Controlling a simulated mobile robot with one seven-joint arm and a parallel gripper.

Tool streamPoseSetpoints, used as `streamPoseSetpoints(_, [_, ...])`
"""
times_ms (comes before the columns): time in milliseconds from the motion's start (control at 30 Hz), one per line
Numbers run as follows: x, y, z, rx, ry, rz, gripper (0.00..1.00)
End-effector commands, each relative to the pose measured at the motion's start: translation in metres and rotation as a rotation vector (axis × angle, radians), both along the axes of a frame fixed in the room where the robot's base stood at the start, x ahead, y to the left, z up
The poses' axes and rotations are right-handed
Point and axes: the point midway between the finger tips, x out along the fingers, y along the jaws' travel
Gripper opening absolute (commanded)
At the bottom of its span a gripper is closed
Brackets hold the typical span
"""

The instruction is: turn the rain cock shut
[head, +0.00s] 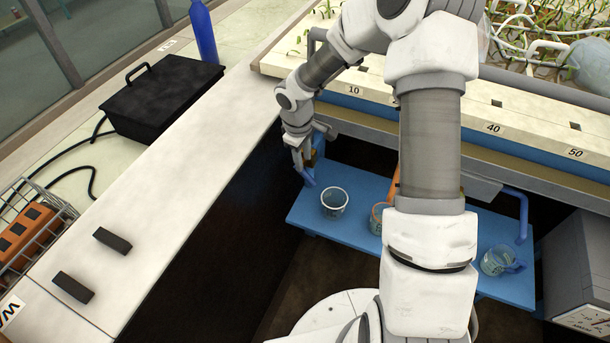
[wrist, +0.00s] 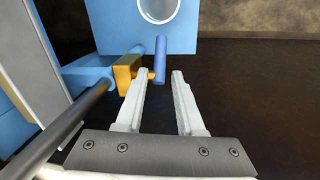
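The rain cock shows in the wrist view as a brass body (wrist: 127,73) on a grey pipe with a blue lever handle (wrist: 160,60). The handle runs up and down in the picture, and a short brass stem joins it to the body. My gripper (wrist: 161,75) is open. The lower end of the handle appears in the gap between the fingertips; I cannot tell whether either finger touches it. In the head view my gripper (head: 302,162) is at the cock by the left end of the blue shelf, with the blue handle (head: 309,178) just below the fingers.
The blue shelf (head: 300,212) holds a clear beaker (head: 334,201), an orange-marked cup (head: 378,217) partly behind my arm and a jug (head: 500,260) at right. The flume bench (head: 360,95) overhangs behind. A white counter (head: 180,195) lies left. Dark open floor is in front.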

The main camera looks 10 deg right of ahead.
Motion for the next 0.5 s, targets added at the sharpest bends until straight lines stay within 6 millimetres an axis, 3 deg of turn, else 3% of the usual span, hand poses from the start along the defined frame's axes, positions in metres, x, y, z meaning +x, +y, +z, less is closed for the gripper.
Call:
streamPoseSetpoints(33, [0.000, 0.000, -0.014, 0.001, 0.004, 0.001, 0.37])
streamPoseSetpoints(200, [0.004, -0.004, -0.048, 0.001, 0.004, 0.001, 0.37])
streamPoseSetpoints(500, [0.008, -0.007, -0.077, 0.000, 0.000, 0.001, 0.37])
